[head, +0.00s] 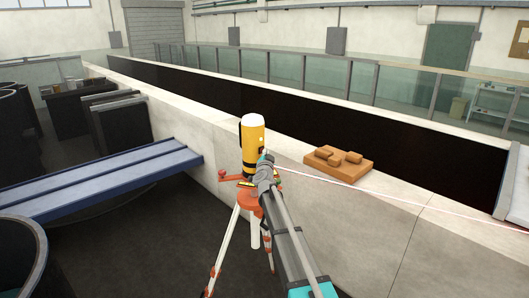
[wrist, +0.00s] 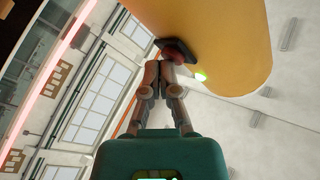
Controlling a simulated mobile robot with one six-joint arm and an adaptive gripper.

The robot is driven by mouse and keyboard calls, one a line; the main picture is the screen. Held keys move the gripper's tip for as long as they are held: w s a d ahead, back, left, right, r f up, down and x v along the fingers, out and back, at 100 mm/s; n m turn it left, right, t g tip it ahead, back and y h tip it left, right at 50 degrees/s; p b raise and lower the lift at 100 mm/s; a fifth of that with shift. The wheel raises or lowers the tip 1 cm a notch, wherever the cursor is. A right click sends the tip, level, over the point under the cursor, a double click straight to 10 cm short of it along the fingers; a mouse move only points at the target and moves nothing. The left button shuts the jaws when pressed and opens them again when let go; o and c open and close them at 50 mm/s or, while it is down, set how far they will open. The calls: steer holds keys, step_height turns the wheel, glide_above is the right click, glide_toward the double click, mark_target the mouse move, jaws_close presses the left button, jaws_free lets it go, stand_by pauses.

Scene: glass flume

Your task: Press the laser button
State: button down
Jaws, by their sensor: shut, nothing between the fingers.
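The laser (head: 253,136) is a yellow cylinder with a white top, standing on an orange and white tripod (head: 238,225). In the wrist view its yellow body (wrist: 235,40) fills the upper right. A reddish button in a dark frame (wrist: 177,48) sits on its side, partly hidden by my fingers. A small green light (wrist: 201,76) glows beside it. My gripper (wrist: 158,68) is shut and empty, its tips right at the button; I cannot tell whether they press it. In the head view my gripper (head: 265,160) covers the laser's lower right side.
A thin pale red beam (head: 400,198) runs rightward from near the laser. It also shows in the wrist view (wrist: 55,72). A pale wall (head: 330,215) stands behind the tripod, with an orange-brown board with blocks (head: 338,163) on top. A blue beam platform (head: 100,180) lies left.

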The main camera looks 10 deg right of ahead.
steer(key=shift+s, duration=0.1)
stand_by(0.3)
steer(key=shift+s+d, duration=0.3)
stand_by(0.4)
steer(key=shift+s+d, duration=0.9)
steer(key=shift+s, duration=0.3)
steer(key=shift+s+d, duration=0.9)
steer(key=shift+s, duration=0.3)
